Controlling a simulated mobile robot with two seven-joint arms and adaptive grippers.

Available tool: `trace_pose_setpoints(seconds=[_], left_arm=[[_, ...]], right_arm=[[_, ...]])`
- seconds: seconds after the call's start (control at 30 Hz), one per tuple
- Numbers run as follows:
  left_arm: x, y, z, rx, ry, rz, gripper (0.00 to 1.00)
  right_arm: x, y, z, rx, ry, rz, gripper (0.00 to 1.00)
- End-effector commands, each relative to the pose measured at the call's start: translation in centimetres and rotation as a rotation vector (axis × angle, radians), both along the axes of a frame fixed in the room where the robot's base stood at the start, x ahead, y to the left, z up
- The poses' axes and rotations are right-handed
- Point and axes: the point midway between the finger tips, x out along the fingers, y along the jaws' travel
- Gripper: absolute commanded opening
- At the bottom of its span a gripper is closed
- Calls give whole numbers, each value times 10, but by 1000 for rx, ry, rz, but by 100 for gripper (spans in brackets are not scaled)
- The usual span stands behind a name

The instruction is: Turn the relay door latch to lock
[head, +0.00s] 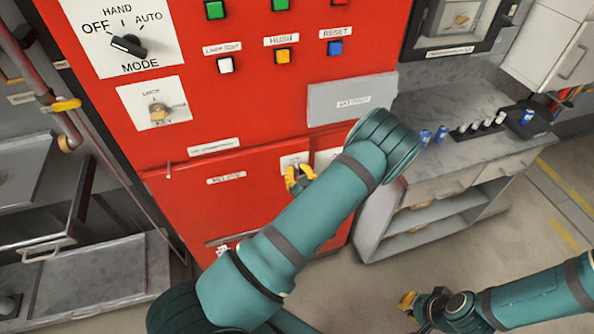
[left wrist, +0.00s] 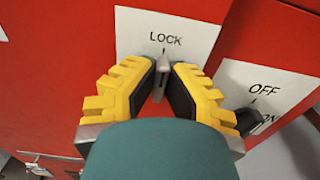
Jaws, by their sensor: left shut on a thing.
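The relay door latch (left wrist: 161,76) is a small grey handle on a white plate (left wrist: 135,30) marked LOCK. In the left wrist view it stands nearly upright, with a small pointer below the word LOCK. My left gripper (left wrist: 162,66) has its yellow and black fingers closed on it from both sides. In the head view the left gripper (head: 298,177) is at the red relay door (head: 225,205), with my arm hiding part of the door. My right gripper (head: 407,299) is low at the right, away from the cabinet; its fingers are too small to read.
An OFF/ON switch (left wrist: 249,118) sits close right of the latch. Above are a LOCK KEY plate (head: 157,108), a mode knob (head: 129,45) and coloured buttons (head: 282,55). A grey counter (head: 460,146) with small items stands at the right. Floor is free below it.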

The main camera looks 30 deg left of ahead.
Motion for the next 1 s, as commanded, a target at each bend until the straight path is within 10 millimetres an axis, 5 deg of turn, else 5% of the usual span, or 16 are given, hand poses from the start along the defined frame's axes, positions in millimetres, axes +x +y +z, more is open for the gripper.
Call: trace_pose_setpoints(seconds=[0.03,0.1,0.53,1.0], left_arm=[[2,3,5,7,-14,2,22],[2,2,4,7,-12,2,40],[-5,-8,1,2,-4,-1,40],[-62,-74,1,3,-5,-2,40]], right_arm=[[0,0,0,0,0,0,0],[0,0,0,0,0,0,0],[0,0,0,0,0,0,0],[0,0,0,0,0,0,0]])
